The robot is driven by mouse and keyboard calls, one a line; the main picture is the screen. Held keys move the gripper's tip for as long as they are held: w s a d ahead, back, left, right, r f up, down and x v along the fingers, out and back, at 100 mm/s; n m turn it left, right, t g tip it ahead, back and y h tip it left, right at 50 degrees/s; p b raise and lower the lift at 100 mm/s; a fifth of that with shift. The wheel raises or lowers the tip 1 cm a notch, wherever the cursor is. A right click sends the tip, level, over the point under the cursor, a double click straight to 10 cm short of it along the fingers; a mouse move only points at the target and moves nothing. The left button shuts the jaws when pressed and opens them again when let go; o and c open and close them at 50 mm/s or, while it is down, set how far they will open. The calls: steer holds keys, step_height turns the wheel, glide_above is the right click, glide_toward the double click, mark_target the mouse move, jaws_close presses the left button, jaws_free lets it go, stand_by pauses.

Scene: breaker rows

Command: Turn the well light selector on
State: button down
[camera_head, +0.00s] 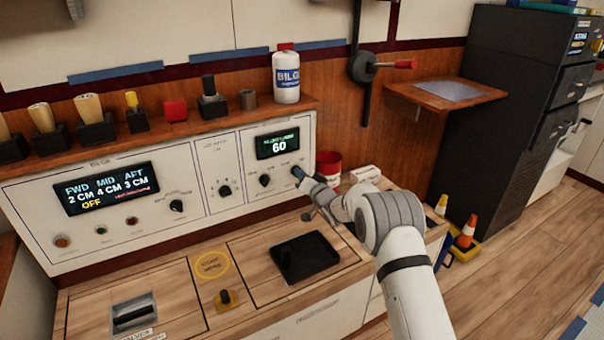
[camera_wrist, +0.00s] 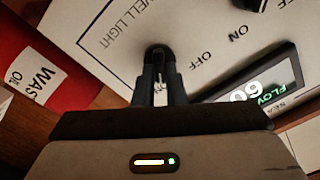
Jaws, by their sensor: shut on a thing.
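The well light selector (camera_wrist: 158,50) is a small black knob on the cream panel, beside the printed WELL LIGHT label (camera_wrist: 113,30) in the wrist view. My gripper (camera_wrist: 159,76) has both dark fingers around the knob and is shut on it. In the head view my gripper (camera_head: 300,174) is at the right end of the panel, below the display reading 60 (camera_head: 278,146), and hides the selector. ON and OFF marks show upside down beside the knob in the wrist view. I cannot tell which mark the knob points to.
Another black knob (camera_head: 265,180) is just left of my gripper. A red can (camera_head: 328,167) stands close to the panel's right end. A black tray (camera_head: 304,256) lies on the wooden counter below.

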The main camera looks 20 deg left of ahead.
steer(key=shift+w+r+m, duration=0.1)
steer(key=shift+r+m, duration=0.1)
steer(key=shift+m, duration=0.3)
steer(key=c, duration=1.5)
jaws_free()
steer(key=shift+f, duration=0.2)
steer(key=shift+p+v, duration=1.05)
steer(key=shift+v, duration=2.85)
